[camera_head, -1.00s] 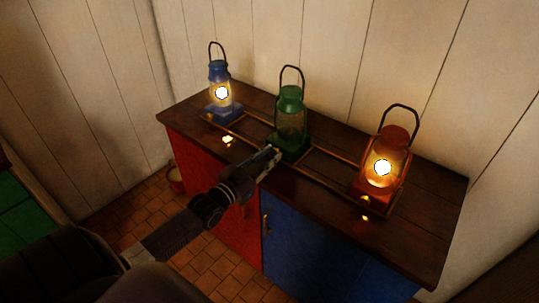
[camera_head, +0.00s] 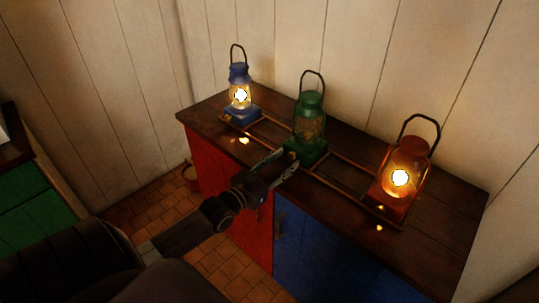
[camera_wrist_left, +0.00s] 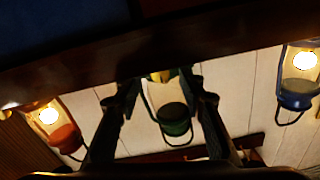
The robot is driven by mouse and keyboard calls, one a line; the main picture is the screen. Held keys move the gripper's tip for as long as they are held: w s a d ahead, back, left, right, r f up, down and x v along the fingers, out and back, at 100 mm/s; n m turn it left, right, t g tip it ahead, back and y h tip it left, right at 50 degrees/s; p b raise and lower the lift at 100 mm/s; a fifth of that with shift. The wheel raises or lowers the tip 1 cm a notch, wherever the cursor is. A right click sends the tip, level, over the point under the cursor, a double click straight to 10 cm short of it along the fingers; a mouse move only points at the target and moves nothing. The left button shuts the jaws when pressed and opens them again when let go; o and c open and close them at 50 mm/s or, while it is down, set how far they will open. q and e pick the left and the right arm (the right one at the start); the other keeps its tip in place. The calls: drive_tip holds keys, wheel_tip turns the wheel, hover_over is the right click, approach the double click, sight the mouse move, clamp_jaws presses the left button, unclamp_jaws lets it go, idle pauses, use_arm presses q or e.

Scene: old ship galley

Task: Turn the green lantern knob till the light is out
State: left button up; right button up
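The green lantern (camera_head: 309,128) stands upright in the middle of the dark counter, and its glass shows no glow. It appears upside down in the left wrist view (camera_wrist_left: 174,120). A small yellowish knob (camera_wrist_left: 160,76) shows at its base in that view. My left gripper (camera_head: 293,162) is at the front of the lantern's base. Its two fingers stand apart, with the knob seen between their tips in the wrist view (camera_wrist_left: 160,80). I cannot tell whether a finger touches it. My right gripper is not in view.
A lit blue lantern (camera_head: 240,98) stands to the left and a lit orange-red lantern (camera_head: 404,172) to the right. Thin rails (camera_head: 345,178) run along the wooden counter (camera_head: 440,220). Red (camera_head: 215,170) and blue (camera_head: 330,250) cabinet doors are below. A plank wall stands behind.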

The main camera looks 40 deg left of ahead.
use_arm(q)
drive_tip(key=s, duration=1.1)
drive_tip(key=shift+a, duration=0.35)
drive_tip(key=shift+w, duration=0.1)
drive_tip(key=s+f+n+g+y, duration=0.1)
drive_tip(key=s+f+g, duration=0.25)
drive_tip(key=f, duration=0.75)
drive_tip(key=s+f+g, duration=0.2)
drive_tip(key=s+f, duration=0.2)
drive_tip(key=f, duration=0.8)
drive_tip(key=s+f+n+g+y, duration=0.1)
drive_tip(key=s+f+g, duration=0.25)
drive_tip(key=f, duration=0.75)
drive_tip(key=s+d+f+g, duration=0.2)
drive_tip(key=s+d+f, duration=0.3)
drive_tip(key=s+f, duration=0.2)
drive_tip(key=s+d+f+m+g, duration=0.1)
drive_tip(key=s+d+f+g, duration=0.2)
drive_tip(key=s, duration=0.8)
drive_tip(key=s+d+f+g, duration=0.2)
drive_tip(key=s+d+f, duration=0.5)
drive_tip(key=s+f, duration=0.2)
drive_tip(key=shift+s+f+m+g+h, duration=0.3)
drive_tip(key=shift+s+f+g+h, duration=0.1)
drive_tip(key=shift+f, duration=0.4)
drive_tip(key=shift+s+d, duration=0.15)
drive_tip(key=shift+s, duration=0.05)
drive_tip(key=shift+c, duration=0.4)
